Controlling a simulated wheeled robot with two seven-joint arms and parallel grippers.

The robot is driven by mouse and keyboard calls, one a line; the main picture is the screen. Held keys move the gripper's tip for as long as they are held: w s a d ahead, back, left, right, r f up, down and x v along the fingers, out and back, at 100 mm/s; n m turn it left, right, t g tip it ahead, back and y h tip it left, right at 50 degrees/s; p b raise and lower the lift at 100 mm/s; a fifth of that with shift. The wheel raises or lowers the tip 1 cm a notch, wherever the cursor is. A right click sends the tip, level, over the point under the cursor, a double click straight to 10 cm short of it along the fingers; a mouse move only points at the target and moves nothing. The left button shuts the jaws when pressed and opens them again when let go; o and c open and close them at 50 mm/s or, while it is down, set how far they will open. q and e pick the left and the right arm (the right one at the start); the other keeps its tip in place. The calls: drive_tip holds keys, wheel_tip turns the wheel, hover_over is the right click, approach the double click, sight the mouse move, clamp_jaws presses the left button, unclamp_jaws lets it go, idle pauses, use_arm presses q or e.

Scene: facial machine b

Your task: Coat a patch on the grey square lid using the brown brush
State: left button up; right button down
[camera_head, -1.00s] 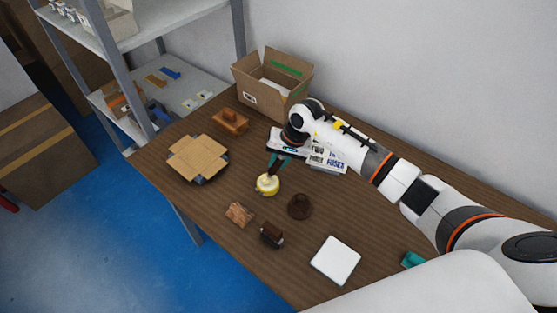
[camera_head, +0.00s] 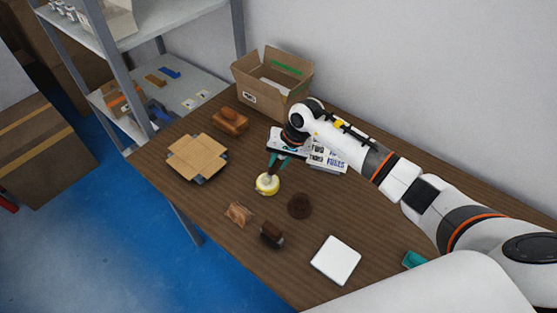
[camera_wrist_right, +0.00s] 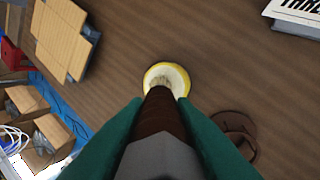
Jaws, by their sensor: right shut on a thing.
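My right gripper (camera_head: 274,172) is shut on the brown brush (camera_wrist_right: 156,115) and points down over the table. The brush's pale bristles (camera_wrist_right: 160,80) are over or in a small round yellow-rimmed dish (camera_head: 267,184), which also shows in the right wrist view (camera_wrist_right: 181,77). I cannot tell how deep the bristles reach. A pale grey-white square lid (camera_head: 336,260) lies flat near the table's front edge, to the right of the dish and apart from the gripper. My left gripper is not in view.
A flattened cardboard box (camera_head: 197,156), an open carton (camera_head: 265,90) and printed packs (camera_head: 328,157) stand farther back.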

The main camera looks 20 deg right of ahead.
drive_tip(key=shift+s+f+b, duration=0.2)
drive_tip(key=shift+b, duration=0.2)
idle(1.4)
drive_tip(key=shift+w+r+p, duration=0.15)
drive_tip(key=shift+r+p, duration=0.2)
drive_tip(key=shift+r, duration=0.55)
drive_tip(key=shift+r+p, duration=0.8)
drive_tip(key=shift+r, duration=1.95)
